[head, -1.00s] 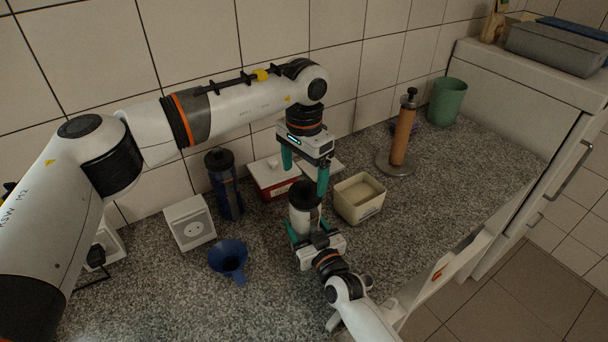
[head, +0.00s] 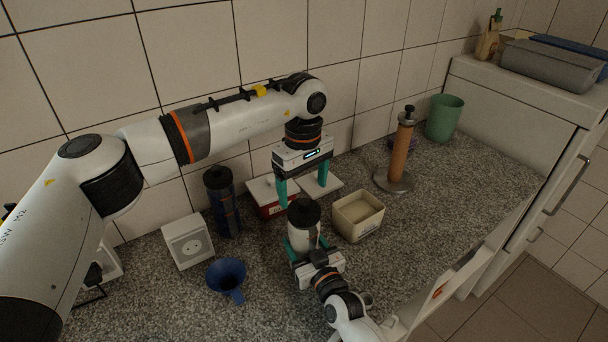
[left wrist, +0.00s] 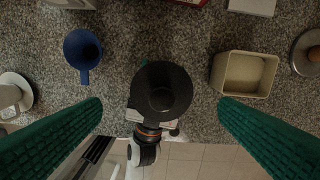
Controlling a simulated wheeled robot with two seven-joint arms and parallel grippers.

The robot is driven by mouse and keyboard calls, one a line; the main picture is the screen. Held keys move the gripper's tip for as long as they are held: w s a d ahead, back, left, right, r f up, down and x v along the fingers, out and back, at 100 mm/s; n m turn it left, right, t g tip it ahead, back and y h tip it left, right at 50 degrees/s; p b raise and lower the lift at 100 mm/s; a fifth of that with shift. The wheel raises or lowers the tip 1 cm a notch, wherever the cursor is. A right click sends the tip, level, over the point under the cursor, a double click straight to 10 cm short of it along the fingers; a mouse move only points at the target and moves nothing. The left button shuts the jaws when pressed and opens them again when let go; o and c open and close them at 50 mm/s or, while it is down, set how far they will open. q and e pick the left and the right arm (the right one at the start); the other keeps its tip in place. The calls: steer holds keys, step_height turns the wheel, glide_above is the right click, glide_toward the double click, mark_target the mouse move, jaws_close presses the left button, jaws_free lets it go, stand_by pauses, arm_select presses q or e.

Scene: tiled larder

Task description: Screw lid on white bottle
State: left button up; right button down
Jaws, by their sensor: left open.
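The white bottle (head: 302,238) stands upright on the granite counter, with the black lid (head: 304,212) on its top. How tightly the lid sits cannot be told. My right gripper (head: 306,243) has its teal fingers on either side of the bottle's body and appears closed on it. My left gripper (head: 302,192) points down above the lid, open and empty, its fingers spread wide. In the left wrist view the round lid (left wrist: 162,90) lies between the two fingers, apart from both, and hides most of the bottle.
A cream tub (head: 358,217) stands right of the bottle. A red and white box (head: 265,199) is behind it. A blue funnel (head: 227,276), white socket box (head: 187,241) and dark blue bottle (head: 222,203) are at left. A paper-towel-type holder (head: 401,150) and green cup (head: 444,118) stand farther right.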

arm_select(q)
steer(key=n, duration=0.4)
steer(key=shift+r, duration=0.15)
steer(key=n, duration=0.6)
steer(key=shift+r, duration=0.15)
steer(key=n, duration=0.6)
steer(key=shift+r, duration=0.15)
steer(key=n, duration=0.4)
steer(key=shift+r, duration=0.15)
steer(key=n, duration=0.6)
steer(key=shift+r, duration=0.15)
steer(key=n, duration=0.4)
steer(key=shift+r, duration=0.1)
steer(key=n, duration=0.4)
steer(key=shift+d+r, duration=0.1)
steer(key=n, duration=0.5)
steer(key=shift+r, duration=0.15)
